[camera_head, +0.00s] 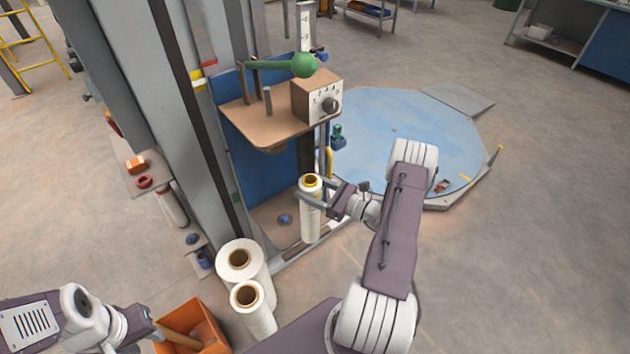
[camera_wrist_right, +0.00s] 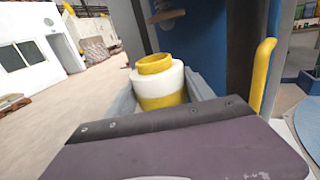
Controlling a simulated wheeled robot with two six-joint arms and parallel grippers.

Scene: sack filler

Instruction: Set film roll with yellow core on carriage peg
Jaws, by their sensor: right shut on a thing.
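The film roll with the yellow core (camera_head: 311,219) is a slim white roll, upright, at the right front of the carriage's lower plate (camera_head: 262,217). My right gripper (camera_head: 312,190) is shut around its upper part; the yellow core (camera_wrist_right: 156,63) shows between the fingers in the right wrist view. A short blue peg-like piece (camera_head: 285,219) stands on the lower plate, left of the roll. Whether the roll's bottom touches anything is unclear. My left gripper (camera_head: 146,318) is at the lower left beside the orange bin; its fingertips are not clear.
Two white rolls with brown cores (camera_head: 240,260) (camera_head: 247,296) stand in front of the column. An orange bin (camera_head: 197,322) is at the bottom. Above the lower plate is a brown shelf (camera_head: 245,122) with a dial box (camera_head: 318,98). A blue turntable (camera_head: 400,125) lies behind my right arm.

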